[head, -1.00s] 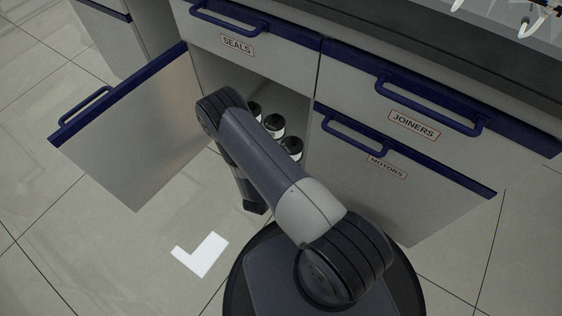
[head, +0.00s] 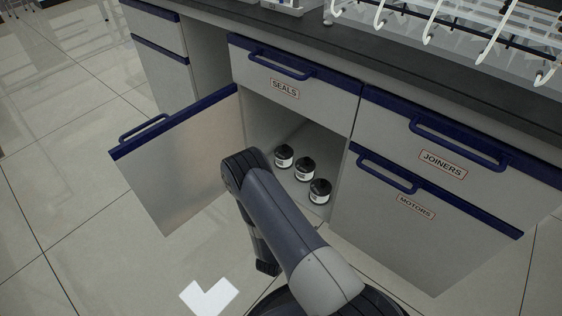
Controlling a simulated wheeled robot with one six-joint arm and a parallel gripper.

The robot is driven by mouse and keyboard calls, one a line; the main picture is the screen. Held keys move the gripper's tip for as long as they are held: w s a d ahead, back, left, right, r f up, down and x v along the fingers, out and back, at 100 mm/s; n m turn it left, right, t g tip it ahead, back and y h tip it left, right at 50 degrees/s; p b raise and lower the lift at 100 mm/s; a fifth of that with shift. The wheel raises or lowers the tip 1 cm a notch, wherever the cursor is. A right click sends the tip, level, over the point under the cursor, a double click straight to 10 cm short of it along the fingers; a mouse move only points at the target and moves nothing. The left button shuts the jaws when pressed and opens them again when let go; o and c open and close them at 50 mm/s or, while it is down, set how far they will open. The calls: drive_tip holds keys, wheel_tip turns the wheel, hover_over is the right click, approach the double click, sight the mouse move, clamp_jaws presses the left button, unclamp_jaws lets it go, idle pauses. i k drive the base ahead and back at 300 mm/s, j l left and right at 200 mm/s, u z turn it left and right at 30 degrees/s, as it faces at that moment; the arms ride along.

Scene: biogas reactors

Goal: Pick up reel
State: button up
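Three small black-and-white cylinders stand in a row on the floor of the open cabinet under the SEALS drawer: a back one (head: 284,156), a middle one (head: 304,168) and a front one (head: 320,191). They look like lidded jars; I cannot make out a reel for certain among them. My arm reaches out in front of the cabinet, and its dark end (head: 267,268) hangs down over the floor, apart from the cylinders. The fingers cannot be made out, so I cannot tell whether my gripper is open or shut.
The cabinet door (head: 182,165) stands swung open to the left. The SEALS drawer (head: 293,85), JOINERS drawer (head: 455,140) and MOTORS front (head: 428,222) are closed. A white rack (head: 460,28) stands on the dark countertop. The tiled floor at left is clear.

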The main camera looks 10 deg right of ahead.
sight(283, 153)
drive_tip(key=i+l, duration=0.25)
drive_tip(key=l+u, duration=0.1)
drive_tip(key=u, duration=3.55)
drive_tip(key=z, duration=3.65)
